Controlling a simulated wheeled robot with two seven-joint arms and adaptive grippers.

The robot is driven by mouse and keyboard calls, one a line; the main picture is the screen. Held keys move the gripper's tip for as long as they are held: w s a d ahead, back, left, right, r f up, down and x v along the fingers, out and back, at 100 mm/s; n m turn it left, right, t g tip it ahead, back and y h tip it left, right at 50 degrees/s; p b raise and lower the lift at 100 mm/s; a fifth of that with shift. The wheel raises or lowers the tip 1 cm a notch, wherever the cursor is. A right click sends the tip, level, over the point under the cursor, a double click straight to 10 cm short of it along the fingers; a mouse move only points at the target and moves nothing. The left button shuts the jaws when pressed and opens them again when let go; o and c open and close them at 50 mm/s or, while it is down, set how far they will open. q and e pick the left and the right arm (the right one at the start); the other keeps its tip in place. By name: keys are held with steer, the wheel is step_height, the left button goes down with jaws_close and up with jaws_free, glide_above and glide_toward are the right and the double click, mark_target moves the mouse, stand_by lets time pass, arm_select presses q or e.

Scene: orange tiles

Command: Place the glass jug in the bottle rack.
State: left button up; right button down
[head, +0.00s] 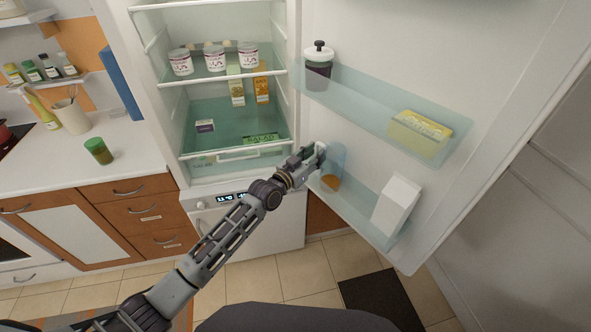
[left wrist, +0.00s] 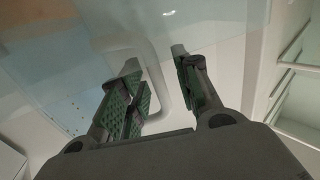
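The clear, bluish glass jug (head: 337,158) is at the left end of the lower door rack of the open fridge. It looks upright; whether its base rests on the rack floor is hard to tell. The lower door rack (head: 360,211) is a clear bluish trough. My left gripper (head: 317,156) is at the jug's left side. In the left wrist view, the pale jug handle (left wrist: 157,80) passes between my two fingers (left wrist: 160,88), which stand apart with visible gaps beside the handle. My right gripper is out of view.
A white carton (head: 397,204) stands tilted in the lower rack, right of the jug. The upper door rack (head: 372,100) holds a dark jar (head: 318,68) and a yellow box (head: 420,133). Fridge shelves (head: 215,113) with cans and cartons are left of the open door.

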arm_select(q)
steer(key=b+v, duration=0.1)
steer(key=v, duration=1)
steer(key=shift+s, duration=0.15)
stand_by(0.8)
